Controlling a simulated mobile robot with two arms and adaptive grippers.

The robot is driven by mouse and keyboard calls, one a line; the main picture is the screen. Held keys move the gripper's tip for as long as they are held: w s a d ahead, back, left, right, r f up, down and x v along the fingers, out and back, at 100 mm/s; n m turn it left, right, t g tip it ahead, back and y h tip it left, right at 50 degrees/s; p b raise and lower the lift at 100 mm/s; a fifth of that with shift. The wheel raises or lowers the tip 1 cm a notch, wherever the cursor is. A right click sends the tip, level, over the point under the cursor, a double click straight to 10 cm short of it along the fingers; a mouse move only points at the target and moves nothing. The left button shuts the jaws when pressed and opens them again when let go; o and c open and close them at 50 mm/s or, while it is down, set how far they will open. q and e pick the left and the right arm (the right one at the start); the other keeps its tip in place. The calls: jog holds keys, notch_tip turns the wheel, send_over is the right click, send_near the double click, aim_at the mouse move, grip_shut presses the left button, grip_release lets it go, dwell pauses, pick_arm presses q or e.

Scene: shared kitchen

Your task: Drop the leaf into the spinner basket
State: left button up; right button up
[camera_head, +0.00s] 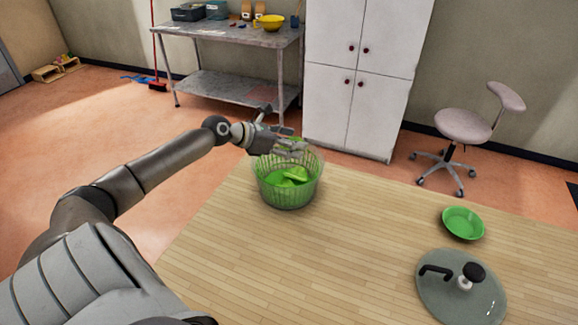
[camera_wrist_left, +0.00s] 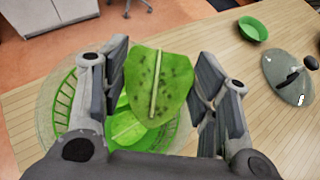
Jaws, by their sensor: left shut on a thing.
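The spinner basket (camera_head: 272,190) is a green slatted basket inside a clear bowl, standing on the wooden table near its far edge. It also shows in the left wrist view (camera_wrist_left: 64,104), beneath my gripper. Light green leaf pieces (camera_head: 292,176) lie inside it. My left gripper (camera_head: 292,148) is over the basket opening. In the left wrist view it is shut on a green leaf (camera_wrist_left: 160,85) with dark spots and a pale midrib, held upright between the fingers. Another leaf (camera_wrist_left: 128,128) shows below it in the basket. My right gripper is out of view.
A green bowl (camera_head: 463,222) and a glass lid with black handle and knob (camera_head: 450,295) lie on the right of the wooden table (camera_head: 330,260). The table between them and the basket is clear. A white cabinet (camera_head: 360,75), metal bench (camera_head: 225,85) and chair (camera_head: 463,124) stand behind.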

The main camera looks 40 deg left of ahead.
pick_arm(q)
jog(key=a+r+n+y, duration=0.1)
jog(key=a+r, duration=0.1)
jog(key=a, duration=0.3)
jog(key=f+b, duration=0.2)
jog(key=b, duration=0.1)
jog(key=f+b, duration=0.1)
jog(key=b, duration=0.2)
jog(key=f+b, duration=0.2)
jog(key=b, duration=0.1)
jog(key=shift+w+a+f, duration=0.1)
jog(key=shift+w+f, duration=0.25)
jog(key=o, duration=0.8)
jog(key=shift+s+a, duration=0.1)
jog(key=shift+s, duration=0.1)
jog(key=shift+v, duration=5.85)
